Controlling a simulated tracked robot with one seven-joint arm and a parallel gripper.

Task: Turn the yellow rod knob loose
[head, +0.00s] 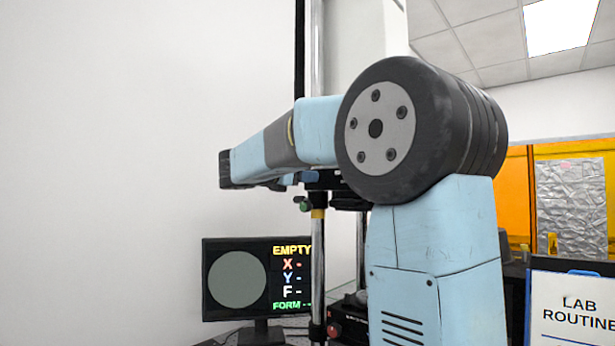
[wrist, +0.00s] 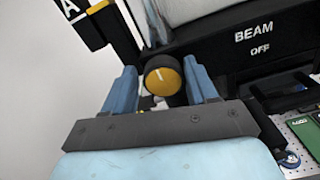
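The yellow rod knob (wrist: 163,80) shows in the wrist view, with a yellow face, a white line across it and a dark rim. My gripper (wrist: 161,72) has its two blue fingers apart, one on each side of the knob. A narrow gap shows between the left finger and the knob. The right finger looks very close to the knob, and I cannot tell whether it touches.
A black housing marked BEAM OFF (wrist: 254,42) stands right of the knob in the wrist view. A green block (wrist: 303,131) lies at the lower right. In the head view a monitor (head: 237,282) reads EMPTY, and a metal post (head: 318,245) rises behind my arm.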

